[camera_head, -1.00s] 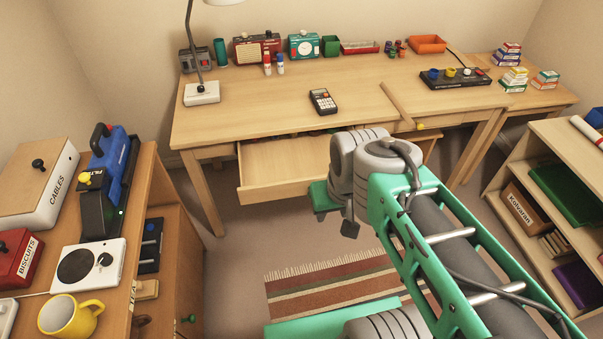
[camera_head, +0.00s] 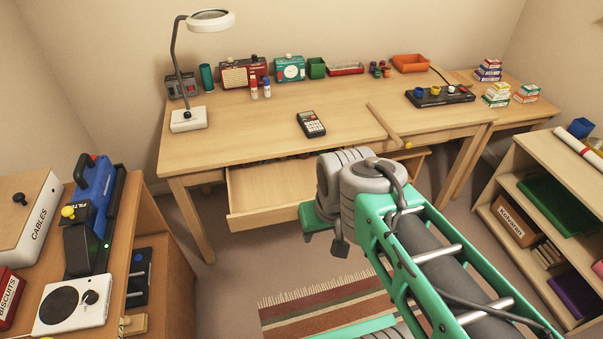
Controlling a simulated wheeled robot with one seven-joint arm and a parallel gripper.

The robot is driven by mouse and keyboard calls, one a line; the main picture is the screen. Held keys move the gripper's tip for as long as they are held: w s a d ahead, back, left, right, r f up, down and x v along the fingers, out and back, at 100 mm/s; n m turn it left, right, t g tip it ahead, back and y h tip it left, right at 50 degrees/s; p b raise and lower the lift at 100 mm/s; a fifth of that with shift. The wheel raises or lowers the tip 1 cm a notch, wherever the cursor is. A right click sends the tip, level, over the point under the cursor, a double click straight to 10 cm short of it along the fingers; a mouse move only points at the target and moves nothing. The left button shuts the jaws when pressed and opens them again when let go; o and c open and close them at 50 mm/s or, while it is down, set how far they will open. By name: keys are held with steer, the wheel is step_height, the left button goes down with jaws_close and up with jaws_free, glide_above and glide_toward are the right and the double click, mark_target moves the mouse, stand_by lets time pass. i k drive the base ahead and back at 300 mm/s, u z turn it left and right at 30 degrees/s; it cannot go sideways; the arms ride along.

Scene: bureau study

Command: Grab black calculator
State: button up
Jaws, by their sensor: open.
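The black calculator (camera_head: 311,124) lies on the wooden desk (camera_head: 240,125), near the middle and a little back from the front edge. It has a small display and light keys. My arm reaches in from the lower right. The green and dark part at its end, my gripper (camera_head: 322,232), hangs in front of the open drawer, below and apart from the calculator. Its fingertips are small and partly hidden by the arm. Nothing shows held in it.
The open drawer (camera_head: 262,192) sticks out below the desktop. A desk lamp (camera_head: 188,119) stands at the left, and a wooden stick (camera_head: 383,121) lies right of the calculator, over the front edge. The desktop around the calculator is clear.

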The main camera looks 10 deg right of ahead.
mark_target(313, 128)
steer(key=u, duration=0.2)
steer(key=i, duration=1.2)
steer(key=u, duration=0.35)
